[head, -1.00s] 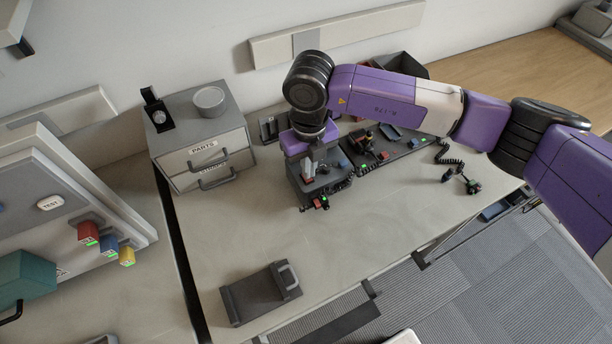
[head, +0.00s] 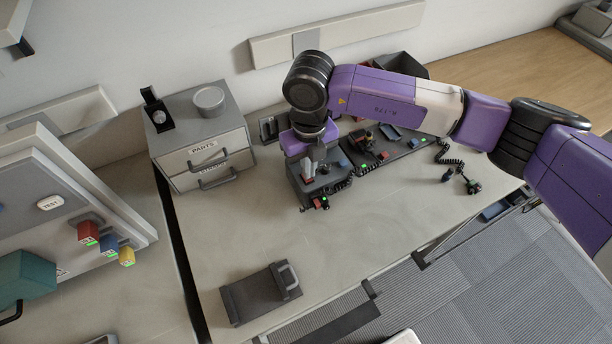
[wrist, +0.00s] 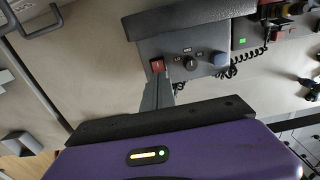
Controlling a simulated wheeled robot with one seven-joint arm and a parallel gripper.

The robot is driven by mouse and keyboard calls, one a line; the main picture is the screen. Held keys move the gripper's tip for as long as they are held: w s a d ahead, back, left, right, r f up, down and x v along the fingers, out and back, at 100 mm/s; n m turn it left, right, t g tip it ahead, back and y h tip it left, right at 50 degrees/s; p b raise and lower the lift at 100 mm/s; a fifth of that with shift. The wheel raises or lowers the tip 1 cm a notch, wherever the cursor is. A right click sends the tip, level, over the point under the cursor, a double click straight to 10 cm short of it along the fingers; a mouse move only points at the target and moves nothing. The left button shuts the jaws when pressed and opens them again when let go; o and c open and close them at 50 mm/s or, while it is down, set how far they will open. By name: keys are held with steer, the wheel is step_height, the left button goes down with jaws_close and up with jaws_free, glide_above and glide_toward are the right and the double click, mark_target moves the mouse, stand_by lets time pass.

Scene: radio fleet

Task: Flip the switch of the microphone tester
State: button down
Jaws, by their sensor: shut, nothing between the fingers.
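The microphone tester is a grey box (head: 312,191) on the bench under my arm in the head view. The wrist view shows its panel (wrist: 178,45) with a red rocker switch (wrist: 157,65), a black knob (wrist: 191,62) and a blue button (wrist: 220,59). My gripper (wrist: 158,80) is shut and empty, its fingertips right beside the red switch; I cannot tell whether they touch it. In the head view my gripper (head: 309,172) points down at the tester and hides part of its top.
A similar unit (head: 385,154) with coiled cords stands to the tester's right. A drawer cabinet labelled PARTS (head: 203,150) stands at left, a dark tray (head: 262,293) at the front. The bench between is clear.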

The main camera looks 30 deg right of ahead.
steer(key=shift+f+b, duration=0.7)
steer(key=shift+f, duration=0.2)
stand_by(0.4)
steer(key=shift+r, duration=0.15)
steer(key=shift+r+p, duration=2.25)
steer(key=shift+r, duration=1.2)
